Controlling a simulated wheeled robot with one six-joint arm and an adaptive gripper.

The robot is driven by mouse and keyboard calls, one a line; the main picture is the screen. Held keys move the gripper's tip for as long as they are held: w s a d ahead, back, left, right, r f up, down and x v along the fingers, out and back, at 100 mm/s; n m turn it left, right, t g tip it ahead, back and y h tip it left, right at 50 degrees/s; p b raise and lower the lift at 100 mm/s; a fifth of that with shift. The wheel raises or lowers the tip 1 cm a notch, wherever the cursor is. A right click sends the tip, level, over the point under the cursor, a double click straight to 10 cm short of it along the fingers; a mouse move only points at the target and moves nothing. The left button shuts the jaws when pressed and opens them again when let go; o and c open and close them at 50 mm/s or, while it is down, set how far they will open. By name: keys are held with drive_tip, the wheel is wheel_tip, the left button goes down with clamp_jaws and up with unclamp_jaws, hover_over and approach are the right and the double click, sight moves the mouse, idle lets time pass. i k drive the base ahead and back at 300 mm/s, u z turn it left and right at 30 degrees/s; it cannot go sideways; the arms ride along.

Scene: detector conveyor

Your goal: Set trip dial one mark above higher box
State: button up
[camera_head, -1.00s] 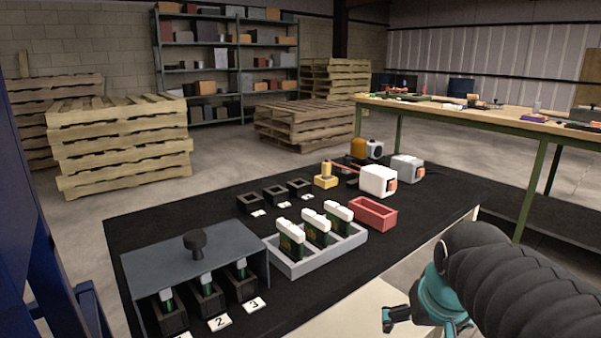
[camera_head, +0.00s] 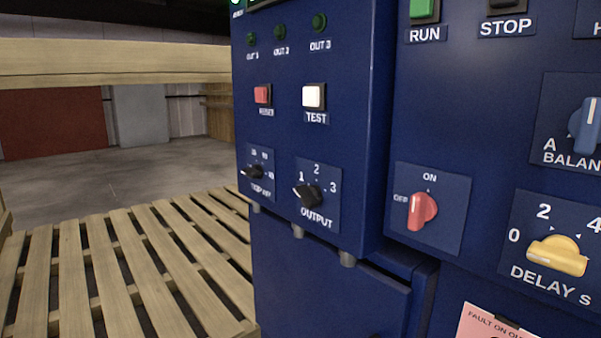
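The trip dial (camera_head: 255,172) is a small black knob on a blue panel, seen at a steep angle. Its pointer seems to face left. The figures around it are too small to read surely, and its label is partly blurred. The black output dial (camera_head: 307,195), with marks 1, 2 and 3, is to its right; its pointer seems to face upper left, near 1. No box that I can identify as the higher box shows now. My gripper is not in view.
Above the dials are a red button (camera_head: 262,94), a white TEST button (camera_head: 314,97) and dark green lamps (camera_head: 319,20). To the right are a red OFF/ON switch (camera_head: 422,211) and a yellow DELAY dial (camera_head: 558,255). A wooden pallet (camera_head: 140,270) stands left of the cabinet.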

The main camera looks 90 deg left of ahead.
sight(257, 172)
drive_tip(key=k, duration=1.2)
drive_tip(key=u, duration=1.05)
drive_tip(key=i, duration=0.9)
drive_tip(key=u, duration=0.95)
